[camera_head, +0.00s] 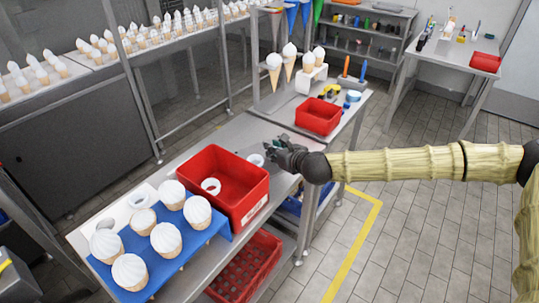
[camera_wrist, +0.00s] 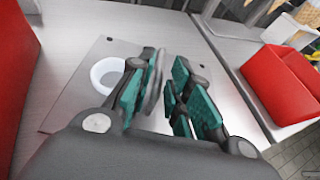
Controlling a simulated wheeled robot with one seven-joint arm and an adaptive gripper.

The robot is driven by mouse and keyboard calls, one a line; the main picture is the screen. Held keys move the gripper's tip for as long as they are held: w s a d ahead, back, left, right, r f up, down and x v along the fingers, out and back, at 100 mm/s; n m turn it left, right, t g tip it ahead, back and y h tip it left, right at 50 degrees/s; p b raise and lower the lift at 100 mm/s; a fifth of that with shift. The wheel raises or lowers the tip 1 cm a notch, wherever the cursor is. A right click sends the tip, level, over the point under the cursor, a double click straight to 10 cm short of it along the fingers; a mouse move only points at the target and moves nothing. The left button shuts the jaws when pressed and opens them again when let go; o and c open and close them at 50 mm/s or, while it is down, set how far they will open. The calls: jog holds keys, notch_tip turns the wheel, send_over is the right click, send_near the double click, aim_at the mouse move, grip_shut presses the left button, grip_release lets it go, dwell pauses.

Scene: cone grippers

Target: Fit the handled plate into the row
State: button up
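My gripper (camera_head: 280,153) is low over the metal bench, just right of the large red bin. In the wrist view its teal-padded fingers (camera_wrist: 168,90) are close together with a narrow gap. A thin grey piece (camera_wrist: 154,82) stands edge-on between them, against the left pads. I cannot tell whether it is the handled plate or part of a finger, nor whether it is gripped. A white ring-shaped piece (camera_wrist: 108,75) sits on a flat grey board (camera_wrist: 72,112) left of the fingers; it also shows in the head view (camera_head: 256,160). I cannot identify the row with certainty.
The large red bin (camera_head: 242,198) holds a white ring (camera_head: 211,186). A blue stand (camera_head: 215,226) left of it carries several white-topped cones. A smaller red bin (camera_head: 318,116) is beyond my gripper, near a white holder (camera_head: 311,80). Floor is clear to the right.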

aim_at(257, 152)
jog(key=shift+p+x, duration=0.35)
jog(key=shift+x, duration=1.25)
jog(key=shift+r, duration=0.15)
grip_shut()
jog(key=shift+r, duration=0.1)
